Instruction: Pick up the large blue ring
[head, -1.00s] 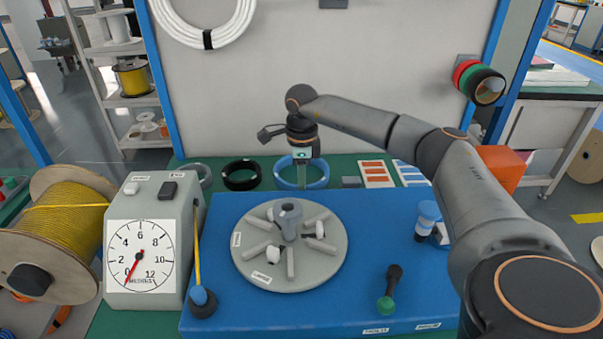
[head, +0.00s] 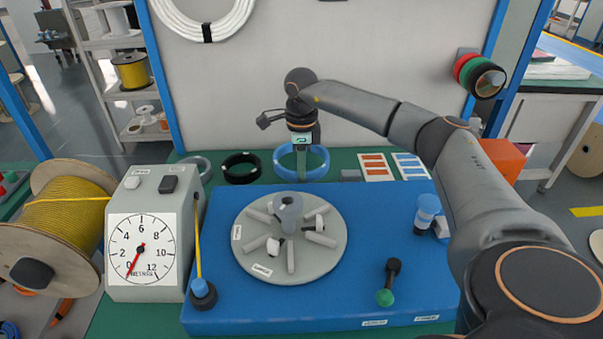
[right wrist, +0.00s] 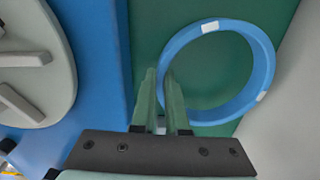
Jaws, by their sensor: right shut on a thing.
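The large blue ring (head: 323,167) is behind the blue board, over the green table, and seems slightly raised. In the right wrist view the ring (right wrist: 262,85) shows two pale patches, and its left side passes between the finger pads. My right gripper (head: 302,172) points down and is shut on the ring's wall; its fingers also show in the right wrist view (right wrist: 160,78). Part of the ring is hidden behind the fingers. My left gripper is not in view.
A black ring (head: 241,176) and a grey ring (head: 204,168) lie to the left. The blue board (head: 390,225) carries a round grey disc (head: 250,245) in front. A grey gauge box (head: 130,205) stands at left. A pale wall panel (head: 400,45) is close behind.

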